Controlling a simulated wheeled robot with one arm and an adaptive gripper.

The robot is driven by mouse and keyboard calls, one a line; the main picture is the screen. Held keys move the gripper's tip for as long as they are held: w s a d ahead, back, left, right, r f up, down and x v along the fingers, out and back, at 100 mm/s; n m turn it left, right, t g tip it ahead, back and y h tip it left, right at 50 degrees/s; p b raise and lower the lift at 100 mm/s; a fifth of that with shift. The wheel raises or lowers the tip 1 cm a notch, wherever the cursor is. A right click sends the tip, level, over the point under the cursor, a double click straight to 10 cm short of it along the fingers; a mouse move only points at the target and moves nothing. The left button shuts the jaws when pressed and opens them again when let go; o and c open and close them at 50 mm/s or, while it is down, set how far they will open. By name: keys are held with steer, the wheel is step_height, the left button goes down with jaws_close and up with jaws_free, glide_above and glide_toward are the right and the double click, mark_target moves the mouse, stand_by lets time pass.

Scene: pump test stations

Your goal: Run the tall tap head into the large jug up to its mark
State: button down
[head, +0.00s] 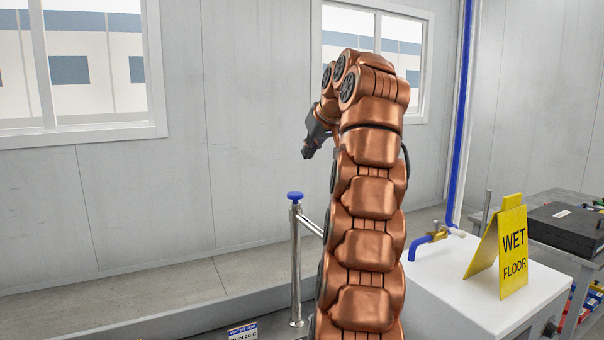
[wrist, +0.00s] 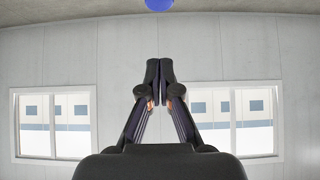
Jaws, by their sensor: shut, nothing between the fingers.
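The tall tap head is a steel upright (head: 296,260) with a blue knob (head: 295,196) on top. A thin spout (head: 311,226) slants from it to the right and passes behind my copper arm. My gripper (head: 306,153) hangs above the knob and apart from it, pointing down and left. In the wrist view its fingers (wrist: 160,72) are together and empty. A round blue thing (wrist: 158,5), cut off at that view's top edge, looks like the knob. I cannot see the large jug or its mark.
A small label card (head: 243,332) shows at the bottom edge. Right of my arm, a white cabinet (head: 490,285) carries a yellow wet floor sign (head: 513,250) and a blue and brass tap (head: 430,240). A black case (head: 567,230) lies on a bench behind. A grey ledge (head: 130,290) runs along the wall.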

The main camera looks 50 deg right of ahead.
steer(key=b, duration=0.2)
glide_above(293, 192)
steer(key=s, duration=0.2)
steer(key=f, duration=0.7)
steer(key=shift+s+a+f, duration=0.15)
steer(key=shift+a, duration=0.1)
steer(key=shift+s+f, duration=0.1)
steer(key=shift+f, duration=1.6)
steer(key=shift+f, duration=0.1)
